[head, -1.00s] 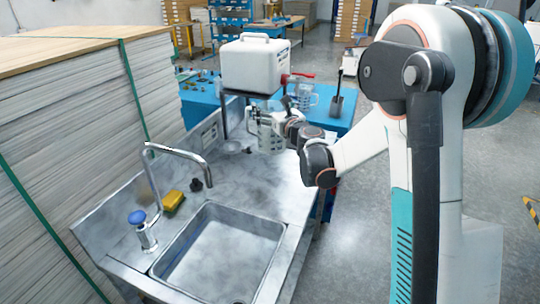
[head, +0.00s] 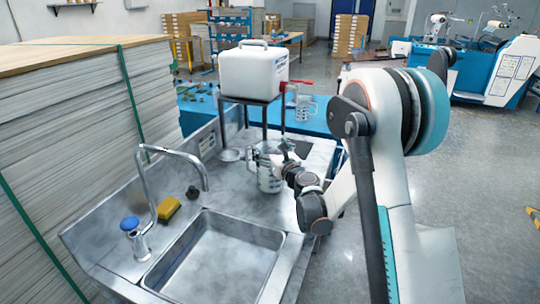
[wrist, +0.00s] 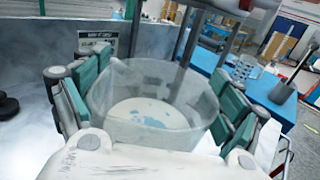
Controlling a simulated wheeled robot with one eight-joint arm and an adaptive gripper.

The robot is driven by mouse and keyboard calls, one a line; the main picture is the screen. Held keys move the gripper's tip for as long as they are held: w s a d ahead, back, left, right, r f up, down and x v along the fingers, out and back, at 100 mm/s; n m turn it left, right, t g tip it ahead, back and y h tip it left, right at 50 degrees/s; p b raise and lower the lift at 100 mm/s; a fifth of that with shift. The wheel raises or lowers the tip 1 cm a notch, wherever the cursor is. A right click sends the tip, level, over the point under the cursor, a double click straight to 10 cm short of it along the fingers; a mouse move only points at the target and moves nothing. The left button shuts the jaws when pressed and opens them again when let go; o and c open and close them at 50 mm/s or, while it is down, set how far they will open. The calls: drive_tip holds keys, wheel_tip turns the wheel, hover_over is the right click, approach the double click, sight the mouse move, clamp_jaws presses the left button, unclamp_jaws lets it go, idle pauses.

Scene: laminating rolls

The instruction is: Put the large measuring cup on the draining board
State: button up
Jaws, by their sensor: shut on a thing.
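A clear measuring cup (head: 268,172) with printed markings is held upright by my gripper (wrist: 155,105). In the wrist view the fingers press on both sides of the cup (wrist: 150,120), and I look down into its open top. The cup is over the grey metal draining board (head: 235,190), just behind the sink basin. Its base looks very close to the surface; I cannot tell if it touches. Another clear measuring cup (head: 305,109) stands on the blue table behind.
The tap (head: 150,190), yellow sponge (head: 168,209) and a dark stopper (head: 193,193) are left of the held cup. A white canister (head: 253,75) with a red tap sits on a stand behind it. The sink basin (head: 215,255) is empty.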

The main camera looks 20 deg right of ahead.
drive_tip(key=shift+f, duration=0.7)
drive_tip(key=shift+f, duration=0.15)
drive_tip(key=o, duration=1.9)
